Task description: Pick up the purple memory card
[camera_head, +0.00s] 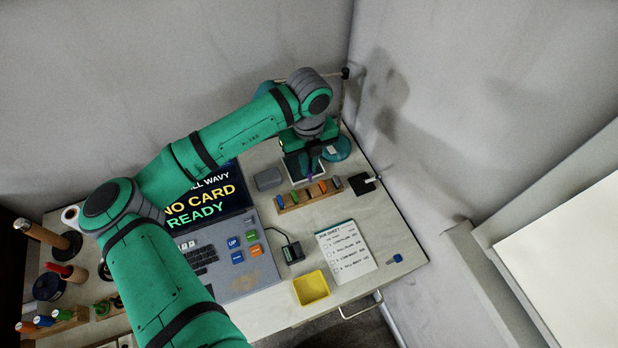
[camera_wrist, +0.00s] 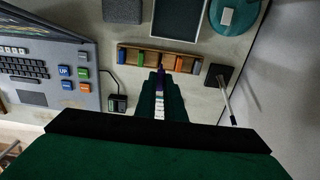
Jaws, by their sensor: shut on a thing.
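The purple memory card (camera_wrist: 160,79) shows as a narrow purple strip between the fingertips of my gripper (camera_wrist: 161,88) in the wrist view. My gripper is shut on it.
Left of the rack is a console with a screen (camera_head: 207,203) reading "NO CARD READY". A small black reader (camera_head: 292,252), a yellow tray (camera_head: 311,288) and a job sheet (camera_head: 346,252) lie in front. A black pad with a pen (camera_head: 362,184) is at the right.

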